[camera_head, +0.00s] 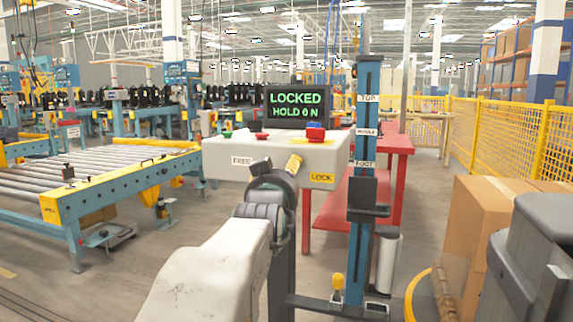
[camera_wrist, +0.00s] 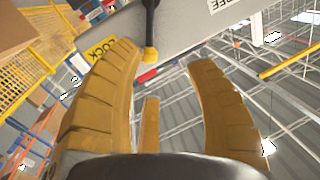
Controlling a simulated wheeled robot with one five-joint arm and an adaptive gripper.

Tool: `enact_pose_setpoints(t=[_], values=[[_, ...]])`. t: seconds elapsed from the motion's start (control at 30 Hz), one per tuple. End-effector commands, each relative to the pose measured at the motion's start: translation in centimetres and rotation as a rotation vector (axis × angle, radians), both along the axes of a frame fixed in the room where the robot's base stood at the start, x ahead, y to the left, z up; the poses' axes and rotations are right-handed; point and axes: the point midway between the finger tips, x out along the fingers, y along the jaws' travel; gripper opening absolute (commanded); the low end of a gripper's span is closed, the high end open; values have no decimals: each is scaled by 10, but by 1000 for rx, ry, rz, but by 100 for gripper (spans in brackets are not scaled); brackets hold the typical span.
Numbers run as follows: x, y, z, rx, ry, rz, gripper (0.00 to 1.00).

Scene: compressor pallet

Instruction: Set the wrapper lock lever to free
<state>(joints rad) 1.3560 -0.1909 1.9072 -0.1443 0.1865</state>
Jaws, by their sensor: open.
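My gripper (camera_wrist: 163,56) is open. In the head view, my gripper (camera_head: 293,163) is in front of the white control box (camera_head: 226,172) and hides most of the lever. The FREE label (camera_head: 242,161) is at the box's left, and the yellow LOCK label (camera_head: 321,178) is at its right. The display (camera_head: 297,106) reads LOCKED, HOLD 0 N.
A blue post (camera_head: 367,110) with TOP and FOOT labels stands just right of the box. A red table (camera_head: 400,142) is behind. A roller conveyor (camera_head: 100,180) is at left. Cardboard boxes (camera_head: 495,220) and a yellow fence (camera_head: 520,135) are at right.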

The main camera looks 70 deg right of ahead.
Motion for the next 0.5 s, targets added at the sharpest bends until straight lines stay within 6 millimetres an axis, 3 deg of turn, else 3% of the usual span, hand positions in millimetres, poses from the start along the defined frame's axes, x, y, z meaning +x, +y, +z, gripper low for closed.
enact_pose_setpoints(t=[0.5], values=[[-17, 78, 1, -2, 0, 0, 49]])
